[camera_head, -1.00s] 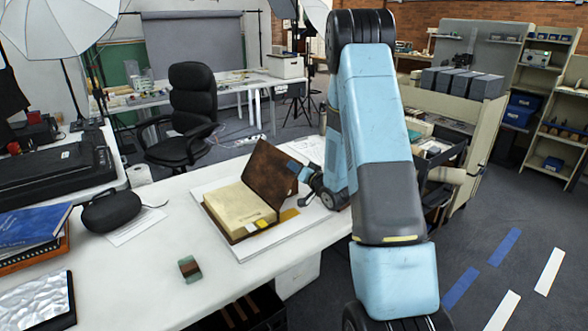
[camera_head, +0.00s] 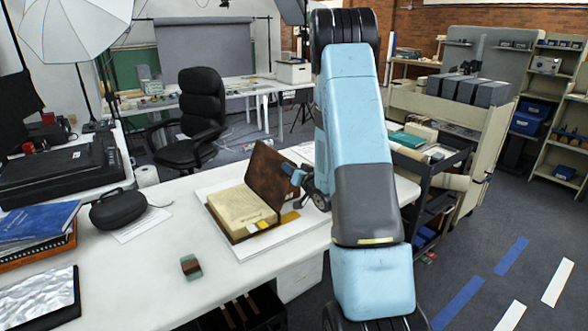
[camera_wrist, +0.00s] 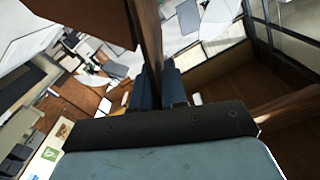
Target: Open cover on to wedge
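An old book with a brown cover and cream pages (camera_head: 240,208) lies open on a white board (camera_head: 243,253) on the table. Its front cover (camera_head: 268,178) stands raised and tilted at the right of the page block. My gripper (camera_head: 293,175) is at the cover's upper right edge, a blue fingertip showing on its face. In the wrist view, the cover (camera_wrist: 150,38) runs edge-on down between my dark blue fingers (camera_wrist: 158,88), which appear closed on it. A yellow piece (camera_head: 290,217), possibly the wedge, lies right of the cover's foot, partly hidden.
A small green and brown block (camera_head: 191,267), a black case (camera_head: 117,208) and blue books (camera_head: 35,225) are on the table. A dark cart (camera_head: 430,175) stands beyond my arm. The table front between block and board is clear.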

